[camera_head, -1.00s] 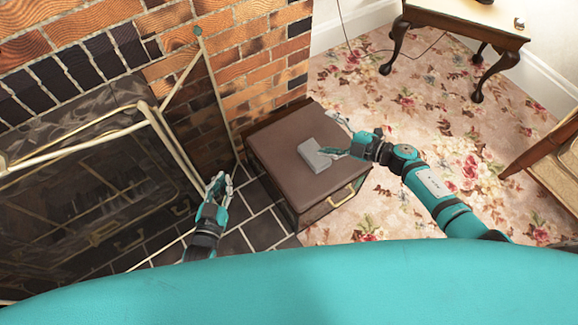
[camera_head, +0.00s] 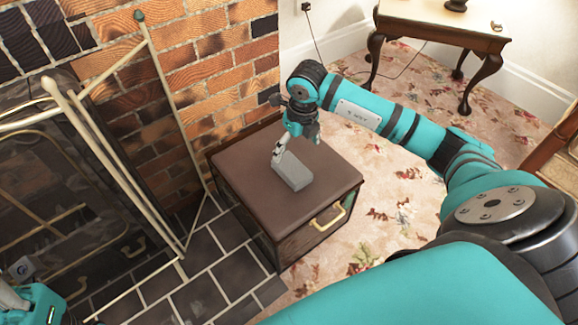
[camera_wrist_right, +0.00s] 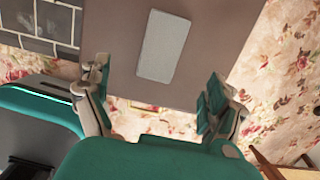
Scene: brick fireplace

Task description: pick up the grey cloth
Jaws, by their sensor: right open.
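The grey cloth (camera_head: 293,171) is a small folded block lying on top of a brown box (camera_head: 331,174). In the right wrist view the cloth (camera_wrist_right: 163,46) lies flat on the brown top, beyond and between my open fingertips. My right gripper (camera_head: 279,151) points down at the cloth's far left end in the head view and overlaps it in the picture. In the wrist view the right gripper (camera_wrist_right: 157,95) is open and empty. My left arm shows only at the bottom left corner of the head view; its gripper is out of frame.
The box has a brass handle (camera_head: 329,217) on its front. A brick wall (camera_head: 215,70) and a brass-framed fire screen (camera_head: 110,160) stand to its left. Dark tiles (camera_head: 200,270) and flowered carpet lie around it. A small table (camera_head: 430,20) stands at the back.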

